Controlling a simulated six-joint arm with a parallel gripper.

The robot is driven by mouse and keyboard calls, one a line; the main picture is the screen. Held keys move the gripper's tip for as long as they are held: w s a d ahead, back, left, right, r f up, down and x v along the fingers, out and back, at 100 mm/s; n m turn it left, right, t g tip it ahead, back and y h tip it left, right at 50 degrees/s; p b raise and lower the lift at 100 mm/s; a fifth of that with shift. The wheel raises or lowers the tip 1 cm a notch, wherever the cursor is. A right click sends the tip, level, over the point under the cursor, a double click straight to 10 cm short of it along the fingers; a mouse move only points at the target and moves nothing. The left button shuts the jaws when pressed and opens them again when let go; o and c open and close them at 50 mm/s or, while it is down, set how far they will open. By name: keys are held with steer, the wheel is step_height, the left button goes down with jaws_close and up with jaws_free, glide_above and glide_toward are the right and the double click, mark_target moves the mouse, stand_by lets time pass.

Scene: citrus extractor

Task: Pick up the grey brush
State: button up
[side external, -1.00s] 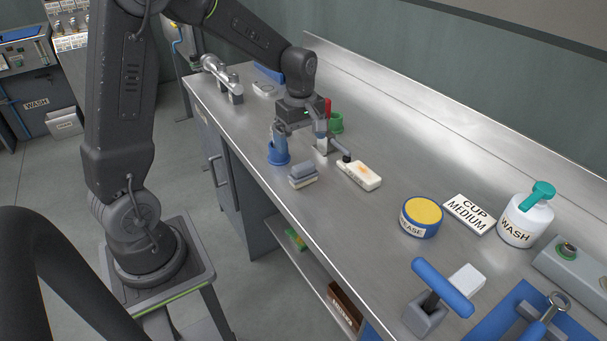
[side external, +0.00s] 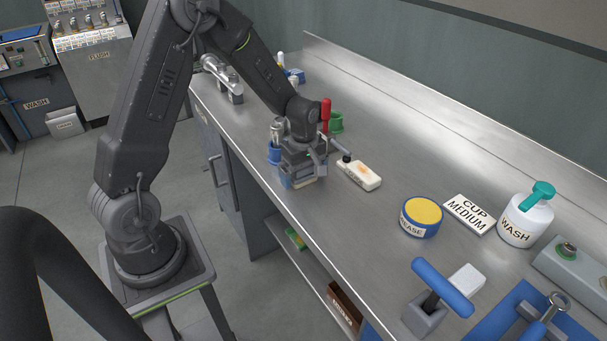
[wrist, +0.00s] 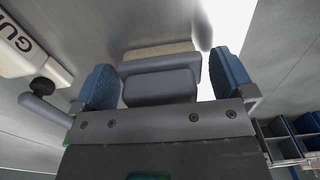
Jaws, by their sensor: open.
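The grey brush (wrist: 160,86) has a grey-blue handle block and a pale bristle strip, and it lies on the steel bench. In the wrist view it sits between the two blue finger pads of my gripper (wrist: 165,88), with a pad to its left and one to its right. The jaws are open, and I see no clear contact with the brush. In the side view my gripper (side external: 298,180) is low over the bench near its front edge and covers most of the brush. Only the pale lower edge of the brush (side external: 304,184) shows under the fingers.
A white labelled block (side external: 360,174) lies just right of my gripper, with a dark-tipped grey handle beside it. A blue cup (side external: 273,153) and a green cup (side external: 336,122) stand close behind. A yellow-topped tin (side external: 421,216) is farther right. The bench between is clear.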

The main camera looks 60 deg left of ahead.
steer(key=c, duration=0.9)
step_height(320, 180, up, 10)
steer(key=shift+r, duration=0.1)
